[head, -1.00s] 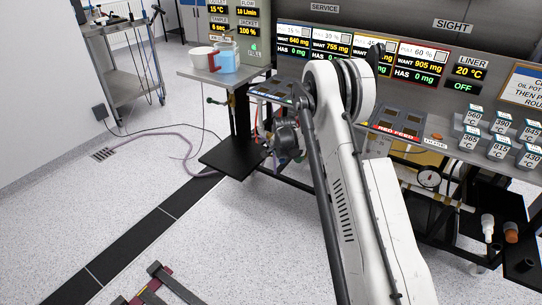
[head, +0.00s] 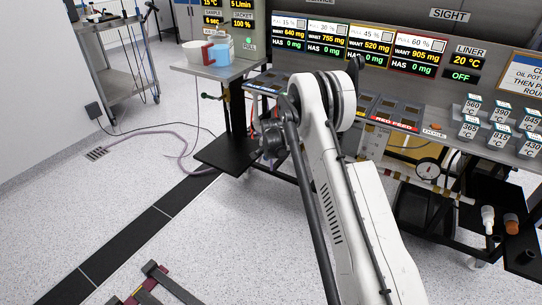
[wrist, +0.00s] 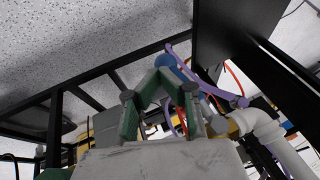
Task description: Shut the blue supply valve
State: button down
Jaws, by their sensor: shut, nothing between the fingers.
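In the wrist view, my gripper (wrist: 157,74) has its two green fingers drawn together at the tips, with nothing held between them. A rounded blue part (wrist: 169,62), possibly the blue supply valve or its handle, shows just beyond the fingertips. I cannot tell whether they touch. In the head view, my gripper (head: 268,142) is small and dark, low in front of the bench, beside the black shelf. The blue valve cannot be made out there; my arm and the bench hide much of that area.
A purple hose (wrist: 215,92) and pale pipe (wrist: 262,128) run close to the right of my fingers. Black frame bars surround them. The bench side table (head: 222,68) holds a white bowl (head: 194,51) and a blue-filled jug (head: 221,50). Open floor lies at left.

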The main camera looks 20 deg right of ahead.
jog(key=shift+w+a+f, duration=0.15)
jog(key=shift+w+a, duration=0.1)
dwell(0.6)
